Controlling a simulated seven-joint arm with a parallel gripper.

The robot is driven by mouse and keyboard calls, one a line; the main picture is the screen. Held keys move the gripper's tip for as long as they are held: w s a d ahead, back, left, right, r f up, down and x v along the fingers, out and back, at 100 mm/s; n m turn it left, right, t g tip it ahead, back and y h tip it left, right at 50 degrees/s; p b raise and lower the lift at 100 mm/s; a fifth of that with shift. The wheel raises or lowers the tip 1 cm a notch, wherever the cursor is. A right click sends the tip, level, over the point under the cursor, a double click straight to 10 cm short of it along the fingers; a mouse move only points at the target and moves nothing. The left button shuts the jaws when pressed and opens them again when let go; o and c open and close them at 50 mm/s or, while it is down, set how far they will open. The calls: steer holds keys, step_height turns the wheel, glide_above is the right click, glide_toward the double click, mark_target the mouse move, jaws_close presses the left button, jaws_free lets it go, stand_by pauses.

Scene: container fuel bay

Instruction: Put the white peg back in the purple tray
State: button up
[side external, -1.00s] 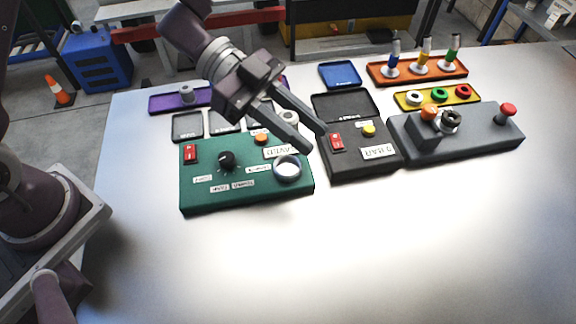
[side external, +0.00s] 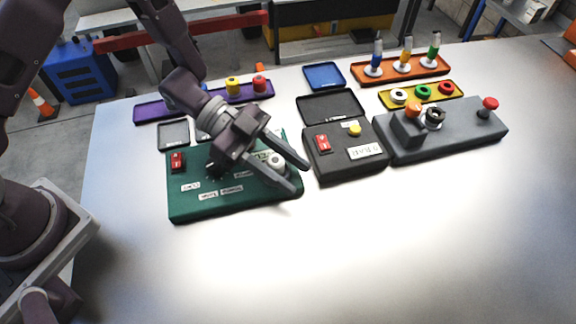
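The white peg (side external: 275,160) is upright between the fingers of my gripper (side external: 304,178), its round top with a dark centre showing. My gripper is shut on it, low over the right part of the green panel, at the round socket there. The fingers hide most of the socket, so I cannot tell how far the peg sits in it. The purple tray (side external: 150,112) lies at the back left and holds a yellow peg (side external: 232,86) and a red peg (side external: 259,84). My arm hides part of the tray.
The green panel (side external: 235,205) has a red switch (side external: 177,161). A black box (side external: 345,155) and a grey block (side external: 460,130) stand to the right. Blue (side external: 323,76), orange (side external: 435,72) and yellow (side external: 428,99) trays lie behind. The front of the table is clear.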

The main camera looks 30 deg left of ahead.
mark_target(273, 157)
steer(key=shift+o, duration=0.4)
steer(key=shift+o, duration=0.5)
steer(key=v, duration=0.7)
steer(key=shift+w+r, duration=0.15)
steer(key=shift+w, duration=0.05)
